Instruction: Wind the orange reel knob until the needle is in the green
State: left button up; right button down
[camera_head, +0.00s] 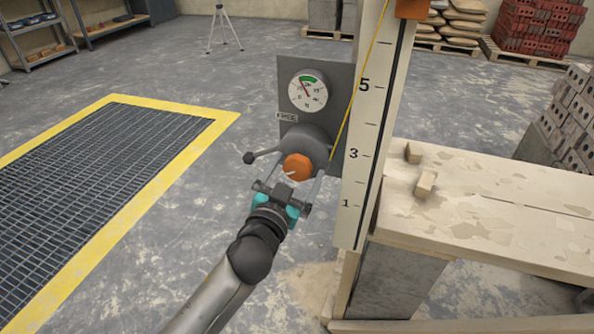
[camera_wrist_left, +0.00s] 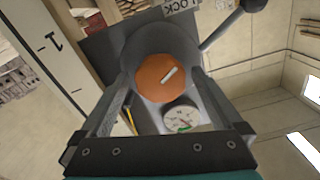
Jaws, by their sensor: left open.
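The orange reel knob (camera_head: 297,167), with a white mark on its face, sits on the front of a grey round reel housing (camera_head: 307,141). The knob also shows in the left wrist view (camera_wrist_left: 161,80). The round white gauge (camera_head: 308,91) is above it on a grey plate. Its needle leans up and left, close to the left end of the green band; at this size I cannot tell whether it is inside. My left gripper (camera_head: 292,178) faces the knob, open, with one finger on each side and visible gaps between. My right gripper is not in view.
A lever with a black ball end (camera_head: 249,158) sticks out left of the housing. A tall marked board (camera_head: 366,130) with a yellow tape stands close on the right, beside a mortar-stained bench (camera_head: 490,205). A yellow-edged floor grate (camera_head: 90,150) lies left.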

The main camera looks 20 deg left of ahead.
pick_arm(q)
jog(key=shift+w, duration=0.35)
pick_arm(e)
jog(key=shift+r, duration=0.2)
pick_arm(q)
jog(key=c, duration=1.3)
jog(key=shift+m+p, duration=0.6)
jog(key=shift+m, duration=0.2)
jog(key=m+p, duration=0.1)
jog(key=m, duration=0.2)
jog(key=shift+m+p, duration=0.3)
jog(key=shift+p, duration=0.05)
jog(key=m+p, duration=0.1)
jog(key=m, duration=0.1)
jog(key=shift+m, duration=0.3)
jog(key=shift+m+p, duration=0.35)
jog(key=shift+m, duration=1.55)
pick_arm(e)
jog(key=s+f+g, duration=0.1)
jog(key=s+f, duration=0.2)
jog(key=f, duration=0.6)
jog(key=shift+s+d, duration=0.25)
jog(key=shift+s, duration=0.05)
